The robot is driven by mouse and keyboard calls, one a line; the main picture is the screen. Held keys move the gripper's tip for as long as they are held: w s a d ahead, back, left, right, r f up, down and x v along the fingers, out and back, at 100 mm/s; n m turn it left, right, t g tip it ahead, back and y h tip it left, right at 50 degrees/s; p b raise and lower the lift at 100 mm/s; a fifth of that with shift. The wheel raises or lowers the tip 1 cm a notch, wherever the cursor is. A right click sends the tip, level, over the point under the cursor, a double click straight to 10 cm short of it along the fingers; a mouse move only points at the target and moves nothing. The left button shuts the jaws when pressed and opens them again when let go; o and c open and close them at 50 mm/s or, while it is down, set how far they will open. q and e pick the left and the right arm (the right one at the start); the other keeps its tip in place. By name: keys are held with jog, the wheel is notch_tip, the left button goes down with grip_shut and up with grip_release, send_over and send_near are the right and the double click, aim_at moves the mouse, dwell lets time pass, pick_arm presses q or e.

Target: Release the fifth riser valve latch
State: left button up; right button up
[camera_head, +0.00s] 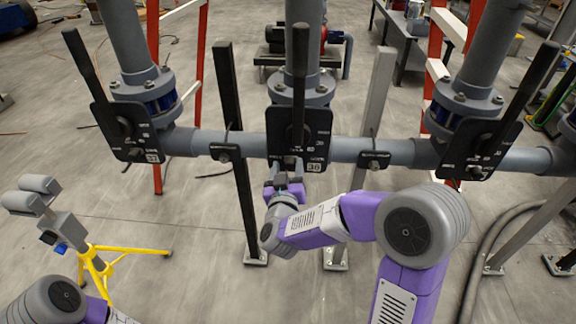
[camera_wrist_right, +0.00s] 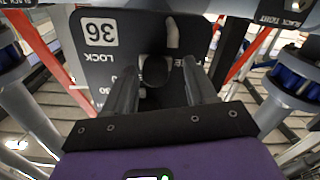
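The middle riser valve has a black latch plate (camera_head: 318,140) with a white number tag at its lower edge and a long black lever (camera_head: 299,75) standing upright. In the wrist view the plate (camera_wrist_right: 95,65) shows a number tag and the word LOCK, upside down. My right gripper (camera_head: 284,187) is just below and in front of this plate. In the wrist view its two dark fingers (camera_wrist_right: 160,92) are apart, with a dark rounded knob (camera_wrist_right: 156,70) showing between their tips. I cannot tell whether they touch it. My left gripper is out of view.
Similar valve plates stand left (camera_head: 126,130) and right (camera_head: 480,150), with tilted levers. A grey horizontal pipe (camera_head: 350,150) crosses behind my right gripper, with posts (camera_head: 232,100) beside it. A yellow tripod (camera_head: 95,262) with grey rollers is at left. A hose (camera_head: 480,255) lies at right.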

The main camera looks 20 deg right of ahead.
jog(key=v, duration=0.6)
jog(key=shift+s+p, duration=0.3)
jog(key=shift+a, duration=0.1)
jog(key=s+a+f+n+g+y+p, duration=0.1)
jog(key=a+f+g+y, duration=0.25)
jog(key=f, duration=0.85)
jog(key=a+f+g+y, duration=0.25)
jog(key=f+y, duration=0.25)
jog(key=f, duration=0.7)
jog(key=s+a+f+g+y, duration=0.2)
jog(key=s+f+g, duration=0.2)
jog(key=s+f, duration=0.3)
jog(key=s+a+f+m+g+y, duration=0.1)
jog(key=s+a+f+g+y, duration=0.1)
jog(key=s+f+g, duration=0.3)
jog(key=s+f, duration=0.3)
jog(key=s, duration=0.3)
jog(key=shift+s+g+p, duration=0.3)
jog(key=shift+s, duration=0.05)
